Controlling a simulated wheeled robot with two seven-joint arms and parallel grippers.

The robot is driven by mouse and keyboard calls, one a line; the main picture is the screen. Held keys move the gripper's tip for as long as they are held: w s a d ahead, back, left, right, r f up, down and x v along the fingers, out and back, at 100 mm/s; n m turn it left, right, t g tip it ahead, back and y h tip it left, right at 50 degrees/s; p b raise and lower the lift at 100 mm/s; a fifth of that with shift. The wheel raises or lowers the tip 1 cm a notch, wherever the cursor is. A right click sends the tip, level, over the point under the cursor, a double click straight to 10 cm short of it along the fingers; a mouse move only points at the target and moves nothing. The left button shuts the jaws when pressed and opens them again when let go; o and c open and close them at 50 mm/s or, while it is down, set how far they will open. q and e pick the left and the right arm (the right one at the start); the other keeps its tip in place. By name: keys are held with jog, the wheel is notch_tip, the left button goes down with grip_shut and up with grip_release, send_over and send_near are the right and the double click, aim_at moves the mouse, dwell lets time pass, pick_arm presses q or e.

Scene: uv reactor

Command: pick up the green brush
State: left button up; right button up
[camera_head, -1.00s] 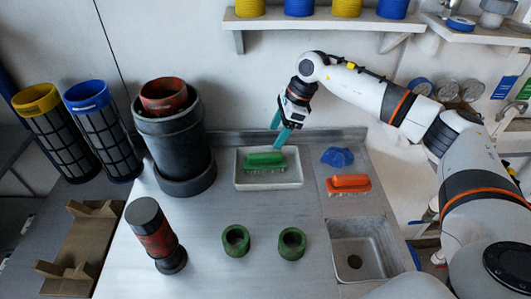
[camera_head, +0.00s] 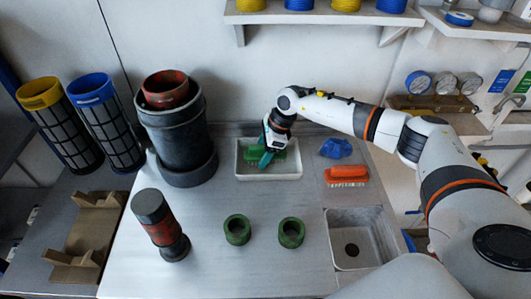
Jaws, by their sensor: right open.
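The green brush (camera_head: 254,155) lies in a white rectangular tray (camera_head: 240,173) at the back middle of the metal table. My right gripper (camera_head: 268,157) reaches down to the brush from above and hides its right part. Its teal fingers are open at the brush; I cannot tell whether they touch it. My left gripper does not show.
A blue piece (camera_head: 336,148) and an orange brush (camera_head: 346,175) lie right of the tray. A sink (camera_head: 355,240) is at the front right. Two green rings (camera_head: 237,229) and a dark red-banded cylinder (camera_head: 160,227) stand in front. A large grey cylinder (camera_head: 181,140) stands left of the tray.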

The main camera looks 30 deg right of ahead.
jog(key=c, duration=1.1)
notch_tip(320, 180, up, 10)
jog(key=shift+r+b, duration=0.1)
jog(key=shift+b, duration=0.45)
jog(key=o, duration=0.5)
jog(key=c, duration=0.4)
